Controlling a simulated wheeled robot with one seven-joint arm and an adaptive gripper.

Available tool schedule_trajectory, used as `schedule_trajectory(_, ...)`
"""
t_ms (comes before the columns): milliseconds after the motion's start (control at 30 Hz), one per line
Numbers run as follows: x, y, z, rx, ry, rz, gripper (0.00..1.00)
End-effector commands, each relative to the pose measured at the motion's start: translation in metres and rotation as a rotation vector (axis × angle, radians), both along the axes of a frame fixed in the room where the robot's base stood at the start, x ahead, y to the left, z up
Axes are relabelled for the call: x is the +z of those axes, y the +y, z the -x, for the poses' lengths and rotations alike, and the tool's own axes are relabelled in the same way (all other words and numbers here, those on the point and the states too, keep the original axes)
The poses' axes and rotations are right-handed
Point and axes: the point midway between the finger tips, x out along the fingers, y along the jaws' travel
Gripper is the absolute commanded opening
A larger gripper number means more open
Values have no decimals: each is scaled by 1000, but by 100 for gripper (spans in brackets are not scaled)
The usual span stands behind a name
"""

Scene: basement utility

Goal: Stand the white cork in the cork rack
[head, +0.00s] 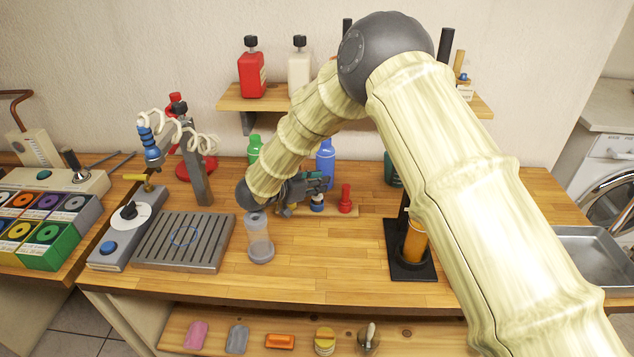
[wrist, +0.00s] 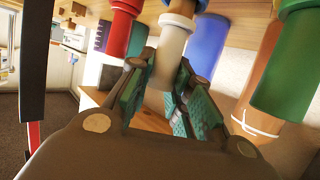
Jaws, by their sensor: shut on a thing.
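The white cork (wrist: 170,50) is between the green-padded fingers of my gripper (wrist: 170,100) in the wrist view, and the gripper is shut on it. In the head view my gripper (head: 318,184) is low over the wooden cork rack (head: 331,211). A red cork (head: 345,200) stands upright at the rack's right end and shows in the wrist view (wrist: 120,35). The cork's contact with the rack is not clear.
A blue bottle (head: 325,162) and a green bottle (head: 255,148) stand behind. A clear container (head: 260,240) stands front left, beside a grooved metal plate (head: 183,241). A black stand with an orange tube (head: 415,240) is to the right. The bench front between them is clear.

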Motion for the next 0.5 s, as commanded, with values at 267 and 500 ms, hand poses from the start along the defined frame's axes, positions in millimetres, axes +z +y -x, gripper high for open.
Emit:
schedule_trajectory(267,-4,0,0,0,0,0,2)
schedule_trajectory(500,-9,0,0,0,0,0,2)
